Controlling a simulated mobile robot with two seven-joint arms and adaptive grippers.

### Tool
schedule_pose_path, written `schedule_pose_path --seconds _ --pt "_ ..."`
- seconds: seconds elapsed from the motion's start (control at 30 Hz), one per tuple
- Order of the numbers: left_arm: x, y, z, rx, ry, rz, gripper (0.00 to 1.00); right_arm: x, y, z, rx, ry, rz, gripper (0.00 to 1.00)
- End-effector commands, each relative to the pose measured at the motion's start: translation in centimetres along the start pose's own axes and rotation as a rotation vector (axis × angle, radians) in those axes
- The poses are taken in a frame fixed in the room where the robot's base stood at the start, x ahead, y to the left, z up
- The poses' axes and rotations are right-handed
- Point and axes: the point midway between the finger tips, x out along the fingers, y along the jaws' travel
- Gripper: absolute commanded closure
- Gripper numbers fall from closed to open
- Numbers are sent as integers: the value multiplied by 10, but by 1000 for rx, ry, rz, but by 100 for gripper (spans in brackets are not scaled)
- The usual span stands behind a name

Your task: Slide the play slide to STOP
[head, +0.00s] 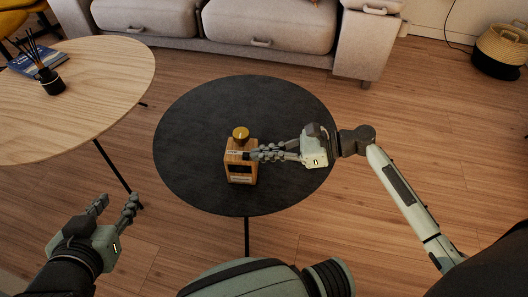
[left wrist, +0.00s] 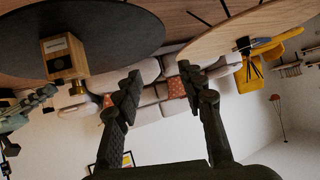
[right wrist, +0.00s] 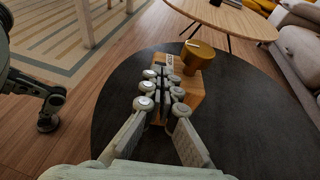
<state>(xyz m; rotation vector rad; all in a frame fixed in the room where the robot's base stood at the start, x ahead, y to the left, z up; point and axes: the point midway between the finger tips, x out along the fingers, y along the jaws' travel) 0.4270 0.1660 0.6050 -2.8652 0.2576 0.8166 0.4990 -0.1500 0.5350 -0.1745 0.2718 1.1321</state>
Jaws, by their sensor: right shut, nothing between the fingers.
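A small wooden box (head: 232,158) with a brass knob (head: 240,134) on top stands upright on the dark round table. Its front has a dark opening and a pale label (head: 241,180). My right gripper (head: 256,154) is shut and empty, fingertips at the upper right part of the box. In the right wrist view its fingertips (right wrist: 167,75) are close against the box (right wrist: 188,90), beside a small pale lettered plate (right wrist: 170,62). The play slide is hidden behind the fingers, and I cannot tell contact. My left gripper (head: 115,204) is open and empty, low and left of the table.
The dark round table (head: 290,110) is otherwise bare. A pale wooden table (head: 100,75) at left holds a reed diffuser (head: 50,80) and a blue book (head: 35,58). A sofa (head: 220,20) stands behind, and a basket (head: 500,50) is at far right.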

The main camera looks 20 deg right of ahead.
Motion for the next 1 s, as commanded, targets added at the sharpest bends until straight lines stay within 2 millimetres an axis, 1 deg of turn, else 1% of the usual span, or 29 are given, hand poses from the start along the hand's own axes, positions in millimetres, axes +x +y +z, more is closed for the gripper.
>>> schedule_pose_path --seconds 0.07,0.17,0.3,0.4,0.5,0.67,1.0 --pt "-2 -6 10 3 -51 -12 60 3 0 3 0 -1 1 100" --pt "-8 -18 32 7 -160 -38 60 9 0 6 2 -3 1 100" --pt "-23 -36 67 7 -331 -77 60 20 0 10 1 -3 1 100" --pt "-35 -47 88 4 -437 -103 60 27 0 11 1 -2 1 100" --pt "-45 -54 104 0 -517 -120 60 32 0 12 0 -2 1 100" --pt "-53 -60 115 -4 -573 -134 60 36 0 12 0 -2 1 100" --pt "-53 -60 116 -4 -575 -134 60 36 1 12 0 -1 2 100"
